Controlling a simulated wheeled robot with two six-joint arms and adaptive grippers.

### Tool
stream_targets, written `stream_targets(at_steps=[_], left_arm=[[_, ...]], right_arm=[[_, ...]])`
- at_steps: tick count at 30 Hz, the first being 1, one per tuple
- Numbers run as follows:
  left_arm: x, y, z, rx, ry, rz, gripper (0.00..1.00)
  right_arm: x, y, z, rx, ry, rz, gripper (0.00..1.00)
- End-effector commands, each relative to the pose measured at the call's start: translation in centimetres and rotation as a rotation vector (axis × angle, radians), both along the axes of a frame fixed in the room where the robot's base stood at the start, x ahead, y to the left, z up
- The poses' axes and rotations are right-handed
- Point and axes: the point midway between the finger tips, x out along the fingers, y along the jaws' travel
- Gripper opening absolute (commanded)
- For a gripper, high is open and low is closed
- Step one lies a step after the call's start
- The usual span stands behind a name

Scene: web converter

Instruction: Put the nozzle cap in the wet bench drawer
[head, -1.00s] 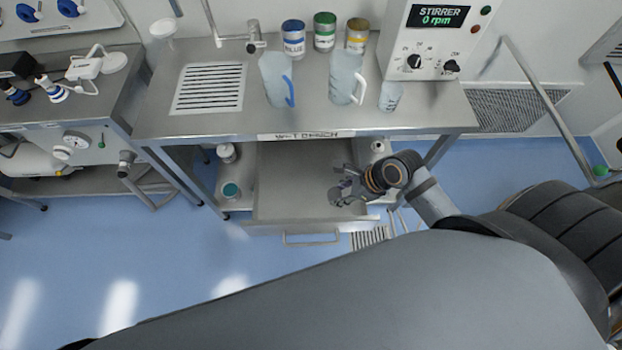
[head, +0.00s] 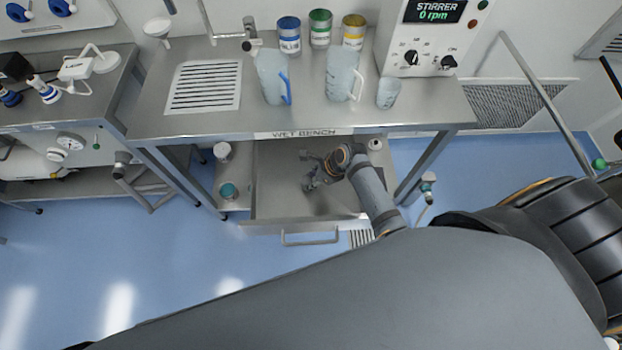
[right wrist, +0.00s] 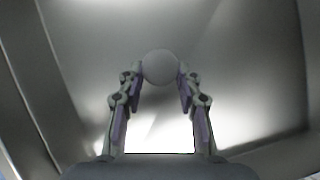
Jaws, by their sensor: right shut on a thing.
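The wet bench drawer (head: 275,208) is pulled open under the bench top. My right gripper (head: 308,180) is inside the drawer's outline, over its floor. In the right wrist view, its two fingers are shut on a small round grey thing, the nozzle cap (right wrist: 160,67), held between the fingertips. Metal drawer surfaces fill the background there. In the head view the cap is too small to make out at the gripper. My left gripper is not in view.
The wet bench (head: 200,125) carries two jugs, a beaker (head: 388,92), several coloured jars and the stirrer box (head: 432,40). A teal-lidded jar (head: 229,190) stands on the lower shelf left of the drawer. Bench legs flank the drawer.

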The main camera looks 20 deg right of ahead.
Motion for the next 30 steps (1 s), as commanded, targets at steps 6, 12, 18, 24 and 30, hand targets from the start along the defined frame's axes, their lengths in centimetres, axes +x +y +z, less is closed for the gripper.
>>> stream_targets(at_steps=[6,12,18,24,30], left_arm=[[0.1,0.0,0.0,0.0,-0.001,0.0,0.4],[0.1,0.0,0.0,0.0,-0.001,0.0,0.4],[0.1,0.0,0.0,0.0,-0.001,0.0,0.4],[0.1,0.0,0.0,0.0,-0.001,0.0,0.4],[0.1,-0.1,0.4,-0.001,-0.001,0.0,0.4]], right_arm=[[0.0,0.0,0.0,0.0,-0.001,0.0,0.0],[0.0,0.0,-0.2,0.001,-0.001,0.0,0.47],[0.0,0.0,-0.2,0.001,-0.001,0.0,0.57],[0.0,0.0,0.0,0.0,-0.001,0.0,0.57],[-0.9,-1.4,3.1,-0.002,-0.003,0.001,0.57]])
